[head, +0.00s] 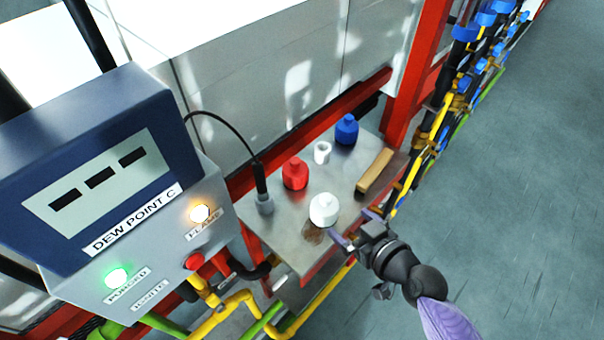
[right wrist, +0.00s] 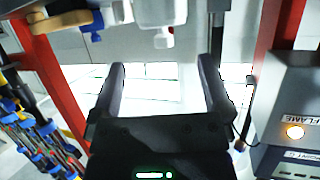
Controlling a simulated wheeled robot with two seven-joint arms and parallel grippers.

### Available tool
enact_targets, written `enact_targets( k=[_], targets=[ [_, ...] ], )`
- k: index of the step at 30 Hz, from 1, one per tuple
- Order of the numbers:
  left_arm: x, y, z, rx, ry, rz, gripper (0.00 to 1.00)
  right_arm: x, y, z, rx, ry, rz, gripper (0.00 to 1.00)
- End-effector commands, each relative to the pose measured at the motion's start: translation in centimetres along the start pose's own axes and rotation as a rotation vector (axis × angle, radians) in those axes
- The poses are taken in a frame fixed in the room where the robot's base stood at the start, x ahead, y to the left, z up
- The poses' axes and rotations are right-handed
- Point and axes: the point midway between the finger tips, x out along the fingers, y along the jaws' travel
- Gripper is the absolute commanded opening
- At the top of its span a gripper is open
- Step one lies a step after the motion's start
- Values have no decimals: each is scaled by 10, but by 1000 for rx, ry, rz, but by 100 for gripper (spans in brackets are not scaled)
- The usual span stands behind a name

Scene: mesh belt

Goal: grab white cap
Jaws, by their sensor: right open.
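A white bottle (head: 323,211) with a white cap (head: 322,200) stands upright near the front edge of a metal shelf. A small white cup-like piece (head: 322,152) stands farther back, between a red bottle (head: 295,174) and a blue bottle (head: 347,130). My right gripper (head: 355,227) is open and empty, just right of and nearer than the white bottle, apart from it. In the right wrist view, which looks upside down, the white bottle (right wrist: 162,12) and its cap (right wrist: 163,40) show beyond the open fingers. My left gripper is not in view.
The metal shelf (head: 270,226) also holds a tan block (head: 375,171) at right and a probe (head: 264,195) with a cable at left. A dew point panel (head: 110,190) stands at left. Red posts and pipes (head: 455,100) border the shelf. Floor lies open at right.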

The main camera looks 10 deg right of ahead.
Motion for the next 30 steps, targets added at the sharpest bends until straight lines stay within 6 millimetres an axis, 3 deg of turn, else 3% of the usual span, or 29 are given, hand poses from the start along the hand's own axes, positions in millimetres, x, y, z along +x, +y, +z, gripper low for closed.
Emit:
enact_targets(
  k=[2, 18, 25, 30],
  targets=[
    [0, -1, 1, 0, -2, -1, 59, 2, 0, 1, 2, -1, 0, 100],
    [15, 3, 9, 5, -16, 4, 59, 96, -3, 5, 2, -1, 0, 100],
    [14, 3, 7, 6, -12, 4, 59, 99, -3, 4, 1, -2, 0, 100],
    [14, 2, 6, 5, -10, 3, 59, 99, -3, 4, 1, -2, 0, 66]
  ],
)
